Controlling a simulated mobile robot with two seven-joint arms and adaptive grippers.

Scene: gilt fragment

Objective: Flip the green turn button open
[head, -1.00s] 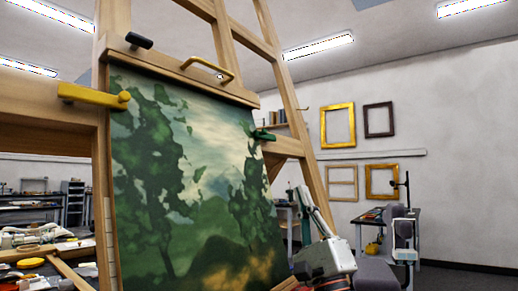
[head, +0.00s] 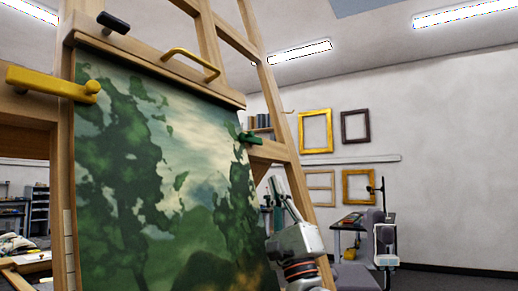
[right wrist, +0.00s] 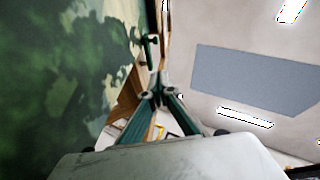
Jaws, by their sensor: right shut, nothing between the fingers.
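The green turn button (head: 250,139) is at the right edge of the painting (head: 165,190), just below the top ledge. It lies roughly level in the head view, by the easel's side post. It also shows in the right wrist view (right wrist: 151,44), beyond my fingertips. My right gripper (head: 276,183) is below and slightly right of the button, pointing up, apart from it. In the right wrist view its fingers (right wrist: 159,80) come together at the tips with nothing between them. My left gripper is not in view.
The wooden easel (head: 285,125) fills the left and centre. A yellow turn button (head: 50,84), a black knob (head: 113,22) and a yellow handle (head: 190,60) are on its upper part. Right of the easel is open room before a wall with frames (head: 315,130).

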